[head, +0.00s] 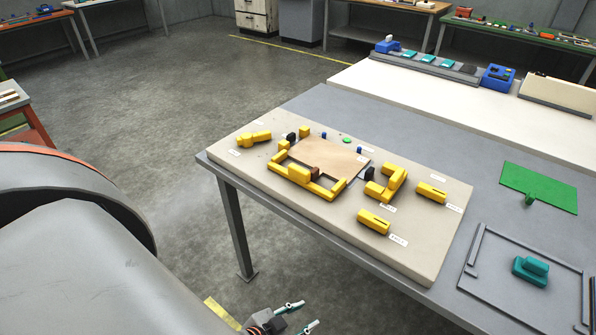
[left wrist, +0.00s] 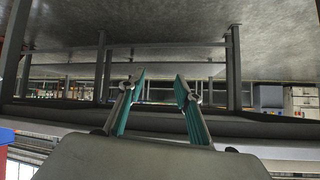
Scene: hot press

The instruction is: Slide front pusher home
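A beige fixture board (head: 255,154) lies on the grey table. A tan square plate (head: 330,158) sits in its middle. My left gripper (head: 299,315) is at the bottom of the head view, well apart from the board, low in front of the table. In the left wrist view its fingers (left wrist: 159,78) are spread with nothing between them. My right gripper does not show.
More yellow pieces sit on the board: one at left (head: 254,139), an angled one at right (head: 387,185), and two small blocks (head: 374,221) (head: 431,192). A green plate (head: 540,187) and a teal handled piece (head: 530,270) lie right. The table's front edge separates gripper and board.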

